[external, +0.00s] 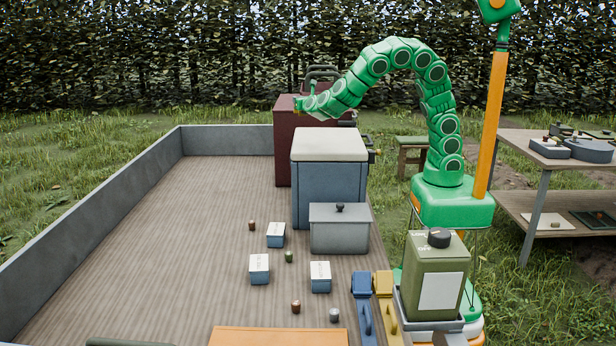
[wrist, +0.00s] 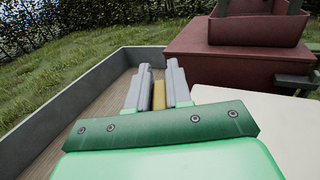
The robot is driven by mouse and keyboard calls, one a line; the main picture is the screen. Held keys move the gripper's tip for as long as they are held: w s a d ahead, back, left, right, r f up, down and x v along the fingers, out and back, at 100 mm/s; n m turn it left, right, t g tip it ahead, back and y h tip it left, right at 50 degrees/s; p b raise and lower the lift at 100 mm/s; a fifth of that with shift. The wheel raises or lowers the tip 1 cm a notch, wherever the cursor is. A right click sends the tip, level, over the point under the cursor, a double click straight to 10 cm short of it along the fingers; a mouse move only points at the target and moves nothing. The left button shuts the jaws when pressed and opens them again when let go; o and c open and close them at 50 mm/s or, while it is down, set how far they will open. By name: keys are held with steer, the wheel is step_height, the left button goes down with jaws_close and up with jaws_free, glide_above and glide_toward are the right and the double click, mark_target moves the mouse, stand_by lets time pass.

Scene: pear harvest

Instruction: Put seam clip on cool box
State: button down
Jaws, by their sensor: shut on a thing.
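The cool box is the blue-grey box with a cream-white lid (external: 330,145) on the trailer bed; its lid also shows in the wrist view (wrist: 275,127). My gripper (external: 298,104) is raised above the lid's level, toward its far left edge. In the wrist view my gripper (wrist: 158,92) is shut on a slim yellow-tan piece, the seam clip (wrist: 158,97), held between the two grey fingers. The fingers point toward the trailer's left wall, with the lid to their right. The clip's lower part is hidden.
A dark red box (external: 287,145) stands just behind the cool box, with an open red tray (wrist: 262,25) on top. A grey lidded box (external: 340,231) stands in front. Small blue boxes (external: 276,234) and little jars lie on the bed (external: 180,230), whose left side is clear.

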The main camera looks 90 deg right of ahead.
steer(key=s+d+f+m+g+h, duration=0.2)
steer(key=s+d+f+m+g, duration=0.3)
steer(key=s+g, duration=0.35)
steer(key=shift+t, duration=0.45)
steer(key=shift+s+d+f, duration=0.1)
steer(key=shift+s+f, duration=0.05)
steer(key=shift+f, duration=1.4)
steer(key=shift+s+d+f, duration=0.1)
steer(key=shift+s+f, duration=0.05)
steer(key=shift+f, duration=1.35)
steer(key=shift+f, duration=0.55)
steer(key=c, duration=1)
jaws_free()
steer(key=shift+o, duration=0.2)
steer(key=shift+a, duration=0.15)
steer(key=shift+a, duration=3.85)
